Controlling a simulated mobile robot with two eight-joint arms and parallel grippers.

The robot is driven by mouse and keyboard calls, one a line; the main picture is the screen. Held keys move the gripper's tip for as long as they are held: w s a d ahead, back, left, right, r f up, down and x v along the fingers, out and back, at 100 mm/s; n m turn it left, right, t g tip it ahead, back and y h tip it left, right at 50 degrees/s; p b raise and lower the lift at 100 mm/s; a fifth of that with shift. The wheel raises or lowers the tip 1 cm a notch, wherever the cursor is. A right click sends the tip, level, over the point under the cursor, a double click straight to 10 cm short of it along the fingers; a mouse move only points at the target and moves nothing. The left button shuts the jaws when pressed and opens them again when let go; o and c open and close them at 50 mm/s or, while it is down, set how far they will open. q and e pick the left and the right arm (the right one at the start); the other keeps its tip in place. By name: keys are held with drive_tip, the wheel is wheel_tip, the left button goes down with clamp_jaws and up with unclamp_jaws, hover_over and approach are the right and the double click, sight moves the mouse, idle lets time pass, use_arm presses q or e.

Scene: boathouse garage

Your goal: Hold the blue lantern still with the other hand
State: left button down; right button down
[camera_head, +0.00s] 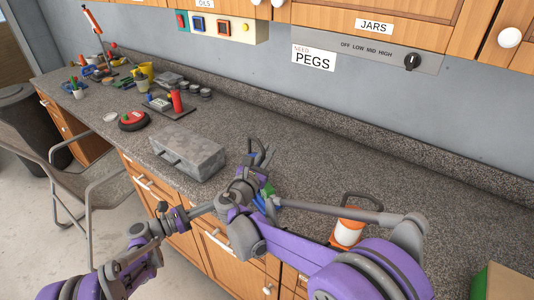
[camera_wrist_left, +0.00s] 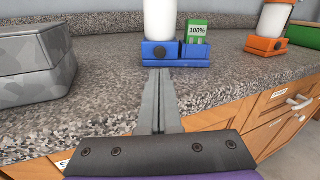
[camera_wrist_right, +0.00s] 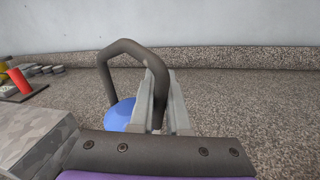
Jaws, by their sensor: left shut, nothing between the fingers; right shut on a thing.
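The blue lantern (camera_wrist_left: 160,52) stands upright on the counter, with a blue base, a white body and a green block (camera_wrist_left: 198,32) reading 100% on its base. In the right wrist view its blue top (camera_wrist_right: 118,115) and dark looped handle (camera_wrist_right: 108,75) show. My right gripper (camera_wrist_right: 164,78) is shut on the handle; in the head view it shows above the counter (camera_head: 260,153). My left gripper (camera_wrist_left: 158,74) is shut and empty, its tips just in front of the blue base; I cannot tell whether they touch. My arms hide most of the lantern in the head view.
An orange lantern (camera_head: 347,232) stands to the right on the counter. A grey metal box (camera_head: 187,153) lies to the left. Farther left are a red round thing (camera_head: 133,120) and several small tools. The counter behind the lantern is clear.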

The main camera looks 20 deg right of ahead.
idle(0.5)
use_arm(q)
drive_tip(key=d+t, duration=0.1)
drive_tip(key=t+y, duration=0.1)
drive_tip(key=shift+w+d+t+y, duration=0.25)
drive_tip(key=shift+d+t+y, duration=0.05)
drive_tip(key=shift+d+t, duration=0.1)
drive_tip(key=shift+w+d+t+y, duration=0.1)
drive_tip(key=shift+d+t+y, duration=0.15)
drive_tip(key=shift+t+y, duration=0.4)
drive_tip(key=shift+d+t+y, duration=0.1)
drive_tip(key=shift+t+y, duration=0.35)
drive_tip(key=shift+t, duration=0.3)
drive_tip(key=t+y, duration=0.1)
drive_tip(key=a+t+y, duration=0.1)
drive_tip(key=shift+s+t, duration=0.3)
drive_tip(key=shift+s, duration=0.1)
drive_tip(key=shift+w+d+r+t+y, duration=0.15)
drive_tip(key=shift+d+t+y, duration=0.3)
drive_tip(key=shift+d, duration=0.7)
drive_tip(key=shift+w+d+t+y, duration=0.15)
drive_tip(key=shift+d+y, duration=0.45)
drive_tip(key=shift+d, duration=0.55)
drive_tip(key=shift+w+d+r+t+y, duration=0.15)
drive_tip(key=shift+d+t+y, duration=0.3)
drive_tip(key=shift+d, duration=0.7)
drive_tip(key=shift+d, duration=0.1)
